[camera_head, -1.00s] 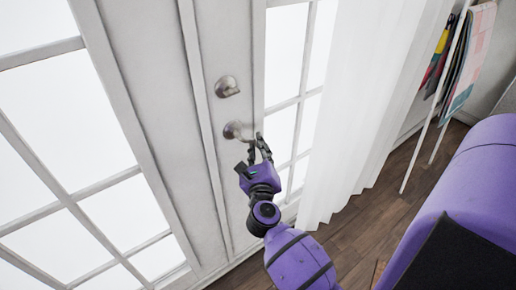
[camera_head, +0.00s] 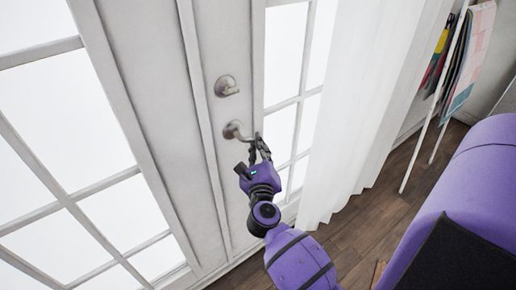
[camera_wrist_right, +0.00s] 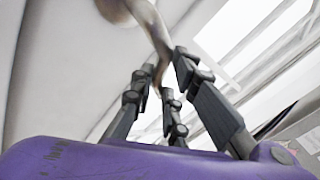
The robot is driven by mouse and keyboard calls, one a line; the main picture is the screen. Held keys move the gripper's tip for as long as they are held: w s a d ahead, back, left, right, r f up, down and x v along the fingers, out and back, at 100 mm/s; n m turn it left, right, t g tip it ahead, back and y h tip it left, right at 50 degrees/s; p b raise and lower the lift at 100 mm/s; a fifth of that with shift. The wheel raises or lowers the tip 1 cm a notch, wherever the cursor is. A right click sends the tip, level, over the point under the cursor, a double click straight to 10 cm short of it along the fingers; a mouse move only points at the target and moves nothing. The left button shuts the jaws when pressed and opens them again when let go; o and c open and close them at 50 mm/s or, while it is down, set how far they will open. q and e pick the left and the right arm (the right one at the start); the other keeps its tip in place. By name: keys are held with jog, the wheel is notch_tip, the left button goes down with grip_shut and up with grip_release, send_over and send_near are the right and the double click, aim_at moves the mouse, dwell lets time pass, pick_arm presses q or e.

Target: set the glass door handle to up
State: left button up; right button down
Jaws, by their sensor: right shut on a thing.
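The glass door handle (camera_head: 233,130) is a metal lever on the white frame of the glass door (camera_head: 150,95), below a round lock. Its lever points right and slightly down in the head view. My right gripper (camera_head: 259,149) is shut on the lever's free end. In the right wrist view the handle (camera_wrist_right: 150,22) curves down from the top, and its end lies between the dark fingers of my right gripper (camera_wrist_right: 168,85). The fingers hide part of the lever's tip. My left gripper is not in view.
The round metal lock (camera_head: 226,86) sits above the handle. A white curtain (camera_head: 355,110) hangs right of the door. A rack with hanging cloths (camera_head: 470,60) stands at the far right. Wooden floor (camera_head: 365,215) shows below.

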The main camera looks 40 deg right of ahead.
jog(key=shift+r+n+b, duration=0.1)
jog(key=shift+n+b, duration=0.2)
jog(key=r+n+t+b, duration=0.1)
jog(key=n, duration=0.1)
jog(key=d+r+n+t+b, duration=0.1)
jog(key=n+t+b, duration=0.1)
jog(key=n, duration=0.1)
jog(key=r+n+t+b, duration=0.1)
jog(key=n+b, duration=0.1)
jog(key=shift+d+r+t, duration=0.3)
jog(key=shift+d, duration=0.05)
jog(key=shift+n, duration=0.3)
jog(key=c, duration=1.8)
grip_release()
jog(key=shift+o, duration=0.2)
